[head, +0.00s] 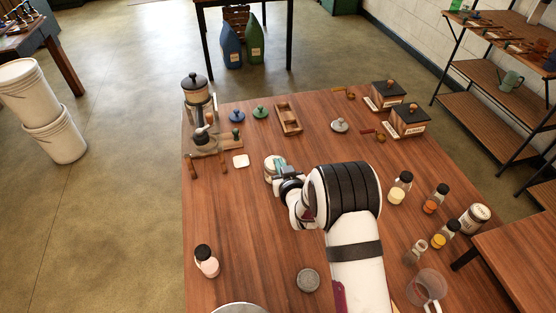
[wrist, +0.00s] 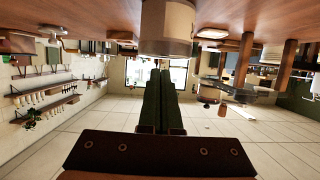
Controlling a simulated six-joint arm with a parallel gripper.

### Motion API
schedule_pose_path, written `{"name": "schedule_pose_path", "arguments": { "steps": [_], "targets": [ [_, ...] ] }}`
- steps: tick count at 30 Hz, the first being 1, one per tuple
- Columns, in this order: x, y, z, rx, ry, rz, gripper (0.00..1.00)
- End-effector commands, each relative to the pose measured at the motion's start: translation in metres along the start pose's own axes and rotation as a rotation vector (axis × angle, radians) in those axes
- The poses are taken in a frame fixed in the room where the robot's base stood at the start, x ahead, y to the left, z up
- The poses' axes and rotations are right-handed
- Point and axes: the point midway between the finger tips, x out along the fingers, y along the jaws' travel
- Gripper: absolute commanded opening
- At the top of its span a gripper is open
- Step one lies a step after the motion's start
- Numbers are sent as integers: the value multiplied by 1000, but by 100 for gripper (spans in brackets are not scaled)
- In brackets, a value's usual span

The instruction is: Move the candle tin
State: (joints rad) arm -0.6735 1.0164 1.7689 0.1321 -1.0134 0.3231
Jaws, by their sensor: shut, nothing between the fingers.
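A short cream cylinder with a metallic band, which looks like the candle tin (head: 269,163), stands on the wooden table just beyond my gripper (head: 277,174) in the head view. My gripper partly hides it there. In the wrist view, which is upside down, the tin (wrist: 168,26) stands on the tabletop at top centre. The fingers of my gripper (wrist: 160,72) are together and empty, pointing at the tin's side. I cannot tell whether the fingertips touch it.
A French press (head: 197,97) stands at the back left. Several jars and a glass jug (head: 427,288) line the right.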

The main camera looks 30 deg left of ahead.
Motion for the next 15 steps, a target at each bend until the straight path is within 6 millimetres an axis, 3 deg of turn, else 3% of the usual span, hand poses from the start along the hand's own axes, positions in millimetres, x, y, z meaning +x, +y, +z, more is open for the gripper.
{"name": "schedule_pose_path", "arguments": {
  "steps": [5, 9, 15],
  "targets": [
    [28, 0, -11, -2, 2, 0, 0],
    [32, 0, 2, -1, -1, 0, 0],
    [32, 0, 7, 0, -4, 1, 0]
  ]
}}
